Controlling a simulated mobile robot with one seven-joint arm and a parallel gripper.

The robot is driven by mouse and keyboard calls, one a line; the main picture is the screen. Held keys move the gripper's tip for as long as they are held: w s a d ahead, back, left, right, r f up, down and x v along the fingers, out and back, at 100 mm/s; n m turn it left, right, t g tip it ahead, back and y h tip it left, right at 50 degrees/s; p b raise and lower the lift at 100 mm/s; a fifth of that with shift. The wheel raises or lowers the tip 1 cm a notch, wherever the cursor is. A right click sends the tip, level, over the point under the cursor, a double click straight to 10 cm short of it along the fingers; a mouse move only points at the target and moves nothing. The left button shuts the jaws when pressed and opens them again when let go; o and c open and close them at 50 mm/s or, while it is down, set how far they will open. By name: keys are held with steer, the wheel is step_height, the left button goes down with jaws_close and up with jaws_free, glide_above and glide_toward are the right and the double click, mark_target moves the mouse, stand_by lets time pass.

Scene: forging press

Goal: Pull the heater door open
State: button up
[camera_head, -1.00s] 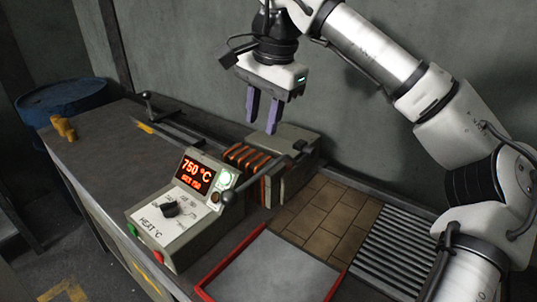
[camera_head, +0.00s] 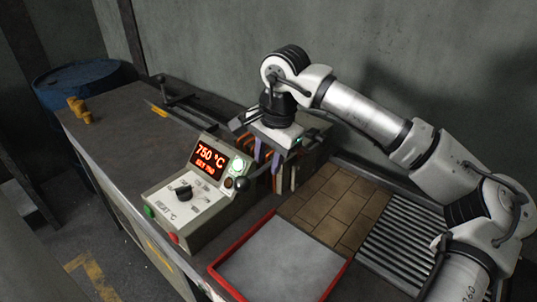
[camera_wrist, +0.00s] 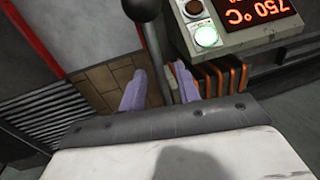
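The heater (camera_head: 314,156) is a grey box with glowing orange bars at the back of the bench. A lever handle with a dark ball knob (camera_head: 243,184) sticks out from it toward the control box. In the wrist view the knob (camera_wrist: 141,9) is at the top, and its grey rod (camera_wrist: 156,55) runs down between my fingers. My gripper (camera_head: 267,157) points down at the heater, its two purple fingers apart. In the wrist view my gripper (camera_wrist: 160,86) has one finger on each side of the rod; contact is unclear. The door itself is mostly hidden by my gripper.
The control box (camera_head: 190,205) reading 750 °C stands close left of the knob. A red-rimmed tray (camera_head: 280,262) lies in front, with brick tiles (camera_head: 335,208) and a roller grate (camera_head: 405,240) to the right. A blue drum (camera_head: 85,82) stands far left.

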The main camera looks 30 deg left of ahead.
steer(key=shift+c, duration=0.2)
jaws_close()
